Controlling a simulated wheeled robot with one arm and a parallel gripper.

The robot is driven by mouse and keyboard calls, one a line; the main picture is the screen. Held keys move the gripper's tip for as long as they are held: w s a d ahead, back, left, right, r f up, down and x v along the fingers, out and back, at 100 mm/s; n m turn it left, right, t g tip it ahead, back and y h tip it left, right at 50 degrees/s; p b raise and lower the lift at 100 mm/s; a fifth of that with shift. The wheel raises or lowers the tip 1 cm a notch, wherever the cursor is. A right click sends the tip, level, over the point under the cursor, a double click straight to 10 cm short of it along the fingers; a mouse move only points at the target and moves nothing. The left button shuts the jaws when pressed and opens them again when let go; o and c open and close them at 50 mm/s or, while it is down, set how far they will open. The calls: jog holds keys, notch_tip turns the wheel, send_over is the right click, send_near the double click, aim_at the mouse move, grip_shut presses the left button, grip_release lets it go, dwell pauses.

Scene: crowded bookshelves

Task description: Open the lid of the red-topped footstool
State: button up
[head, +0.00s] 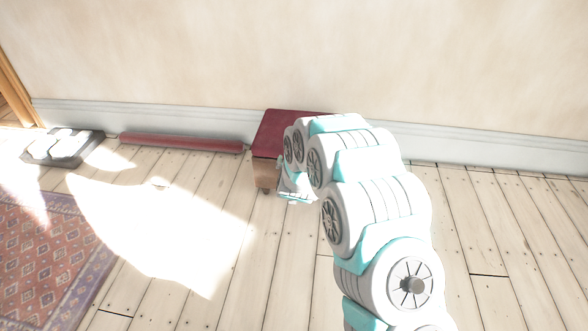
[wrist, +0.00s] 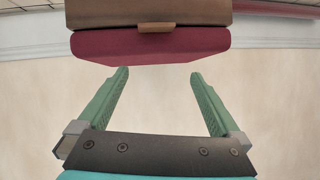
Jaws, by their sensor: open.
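The footstool stands on the floor against the wall, with a red top (head: 282,122) and a brown wooden body (head: 266,172). My arm hides its right part in the head view. In the wrist view, which is upside down, the red lid (wrist: 150,46) lies flat on the brown body (wrist: 110,14), so it looks shut. A small wooden tab (wrist: 157,27) sits at the middle of the lid's edge. My gripper (wrist: 159,73) is open and empty, its green fingertips close to the lid. I cannot tell whether they touch it. The fingers are hidden in the head view.
A long dark red roll (head: 180,142) lies along the wall left of the footstool. A grey and white object (head: 62,147) is on the floor farther left. A patterned rug (head: 45,255) covers the lower left. The wooden floor right of my arm is clear.

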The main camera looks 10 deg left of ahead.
notch_tip(320, 180, down, 9)
jog(key=w+a+t+h+b, duration=0.1)
jog(key=w+t+h+b, duration=0.1)
jog(key=t, duration=0.2)
jog(key=w+t, duration=0.1)
jog(key=w, duration=0.6)
jog(key=shift+f, duration=0.45)
jog(key=shift+c, duration=0.2)
grip_shut()
